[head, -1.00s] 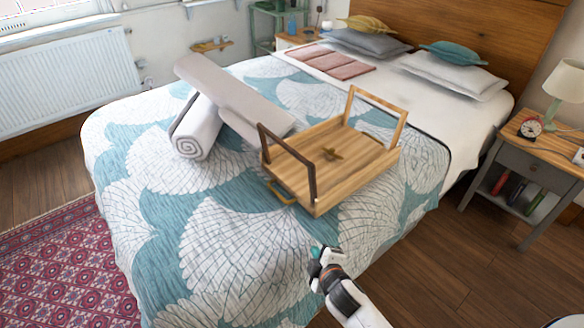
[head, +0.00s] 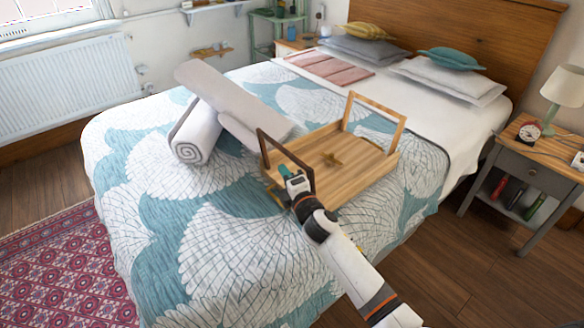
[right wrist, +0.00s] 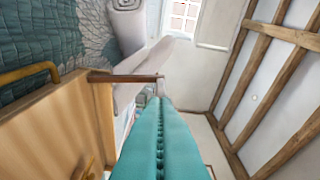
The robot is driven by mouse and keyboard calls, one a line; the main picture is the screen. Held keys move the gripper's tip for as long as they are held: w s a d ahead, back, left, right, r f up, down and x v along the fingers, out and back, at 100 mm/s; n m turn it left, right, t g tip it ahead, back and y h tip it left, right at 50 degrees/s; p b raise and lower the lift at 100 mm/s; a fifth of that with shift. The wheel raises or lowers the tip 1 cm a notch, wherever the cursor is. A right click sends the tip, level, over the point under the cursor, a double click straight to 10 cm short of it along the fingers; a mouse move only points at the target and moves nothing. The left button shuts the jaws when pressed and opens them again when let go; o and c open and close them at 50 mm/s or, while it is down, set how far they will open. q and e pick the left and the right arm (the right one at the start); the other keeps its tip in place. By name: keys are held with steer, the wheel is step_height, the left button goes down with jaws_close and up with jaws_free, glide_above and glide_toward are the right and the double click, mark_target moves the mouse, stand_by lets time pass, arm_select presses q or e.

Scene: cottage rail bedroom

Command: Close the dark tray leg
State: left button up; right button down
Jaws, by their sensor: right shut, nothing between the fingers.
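The wooden tray (head: 362,184) lies on the bed. Its dark leg (head: 285,149) is a frame standing up at the tray's near-left end. Its light wooden leg (head: 376,106) stands up at the far end. My right gripper (head: 286,171) is shut and empty, close to the dark leg on its near side, and overlaps the opening of the frame. In the right wrist view the shut teal fingers (right wrist: 160,108) point toward the end of the dark leg (right wrist: 122,77). I cannot tell whether they touch. My left gripper is out of view.
A rolled towel (head: 195,138) and a long grey roll (head: 225,95) lie left of the tray. A gold star-shaped piece (head: 333,159) sits on the tray. A nightstand (head: 525,165) with a lamp is at the right. The patterned bedspread (head: 215,240) in front is clear.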

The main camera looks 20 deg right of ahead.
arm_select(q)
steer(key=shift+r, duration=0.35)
arm_select(e)
steer(key=shift+w+d+r, duration=0.1)
steer(key=shift+w+d, duration=0.05)
steer(key=shift+d, duration=0.45)
steer(key=shift+w+d+r, duration=0.1)
steer(key=shift+w+d, duration=0.05)
steer(key=shift+d, duration=0.4)
